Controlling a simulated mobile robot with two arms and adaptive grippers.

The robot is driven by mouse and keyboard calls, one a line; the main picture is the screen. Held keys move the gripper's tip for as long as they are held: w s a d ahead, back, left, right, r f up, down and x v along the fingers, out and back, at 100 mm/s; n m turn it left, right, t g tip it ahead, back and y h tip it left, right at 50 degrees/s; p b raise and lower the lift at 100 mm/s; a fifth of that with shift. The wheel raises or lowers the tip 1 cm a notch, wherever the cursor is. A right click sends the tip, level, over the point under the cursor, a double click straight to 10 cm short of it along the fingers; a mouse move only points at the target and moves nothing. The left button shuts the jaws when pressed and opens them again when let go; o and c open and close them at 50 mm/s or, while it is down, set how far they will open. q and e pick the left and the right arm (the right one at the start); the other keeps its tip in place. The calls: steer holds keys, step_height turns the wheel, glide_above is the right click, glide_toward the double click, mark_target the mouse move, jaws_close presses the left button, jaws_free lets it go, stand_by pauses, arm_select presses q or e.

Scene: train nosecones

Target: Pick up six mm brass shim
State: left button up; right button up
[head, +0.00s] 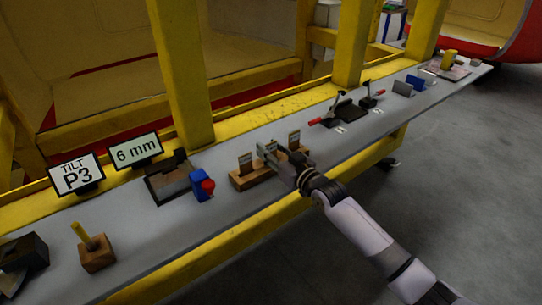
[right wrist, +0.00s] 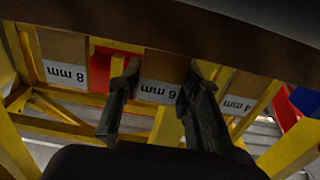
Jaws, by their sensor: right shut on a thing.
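A wooden rack (head: 240,183) stands on the grey bench in the head view, with upright labelled shims in it. My right gripper (head: 270,153) is over the middle of the rack. In the right wrist view the labels are upside down. The brass 6 mm shim (right wrist: 163,68) is between the two fingers of my right gripper (right wrist: 164,75), which is shut on it. The 8 mm shim (right wrist: 66,62) is to its left and the 4 mm shim (right wrist: 242,90) to its right. I cannot tell whether the held shim is clear of its slot. My left gripper is not in view.
Left of the rack stand a blue block with a red knob (head: 203,185), a dark box (head: 167,180), a "6 mm" sign (head: 135,150) and a "TILT P3" sign (head: 77,177). Red-handled clamps (head: 345,108) stand to the right. Yellow posts (head: 182,75) rise behind the bench.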

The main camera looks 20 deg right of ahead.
jaws_close()
steer(key=shift+r, duration=0.15)
step_height(320, 180, up, 20)
stand_by(0.5)
